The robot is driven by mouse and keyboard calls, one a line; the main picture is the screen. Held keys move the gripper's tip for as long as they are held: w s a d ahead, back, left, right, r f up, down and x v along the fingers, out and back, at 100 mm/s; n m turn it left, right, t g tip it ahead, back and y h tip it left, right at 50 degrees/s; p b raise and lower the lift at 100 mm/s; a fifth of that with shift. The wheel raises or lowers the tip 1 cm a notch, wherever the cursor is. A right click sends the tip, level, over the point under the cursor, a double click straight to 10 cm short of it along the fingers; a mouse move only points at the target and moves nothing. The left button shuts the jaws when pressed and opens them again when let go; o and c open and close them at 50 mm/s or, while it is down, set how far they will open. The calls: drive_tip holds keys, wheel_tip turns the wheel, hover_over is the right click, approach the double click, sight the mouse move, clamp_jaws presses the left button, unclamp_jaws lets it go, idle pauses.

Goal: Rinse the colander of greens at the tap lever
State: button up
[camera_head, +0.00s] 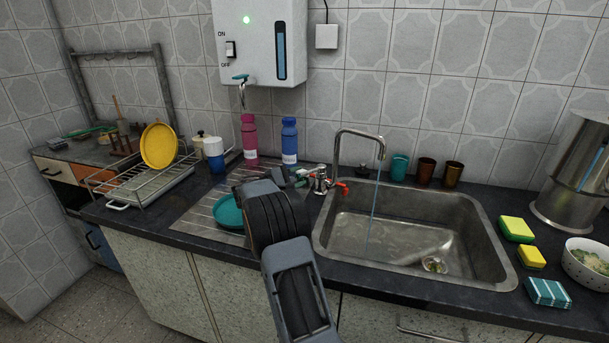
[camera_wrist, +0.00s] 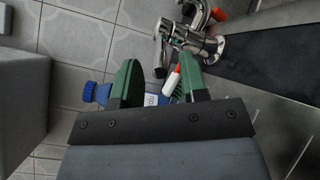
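The tap (camera_head: 345,150) arches over the steel sink (camera_head: 400,225), and a thin stream of water (camera_head: 371,215) falls from its spout into the basin. A red tap lever (camera_head: 340,185) shows at its base. The white speckled colander (camera_head: 587,266) with greens (camera_head: 597,262) stands on the counter at the far right. My gripper (camera_head: 302,176) is left of the tap base. In the wrist view my gripper (camera_wrist: 160,78) has its green fingers apart; a red-and-white piece (camera_wrist: 172,80) shows between them, and I cannot tell whether it is touched. The chrome tap body (camera_wrist: 188,38) is just beyond.
A big steel pot (camera_head: 568,175) stands behind the colander. Cups (camera_head: 426,170) and bottles (camera_head: 289,142) line the wall. A teal bowl (camera_head: 229,212) is on the drainboard.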

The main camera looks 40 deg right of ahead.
drive_tip(key=w+a, duration=0.1)
drive_tip(key=a, duration=0.9)
drive_tip(key=shift+w+a, duration=0.2)
drive_tip(key=shift+w, duration=0.05)
drive_tip(key=shift+s, duration=0.1)
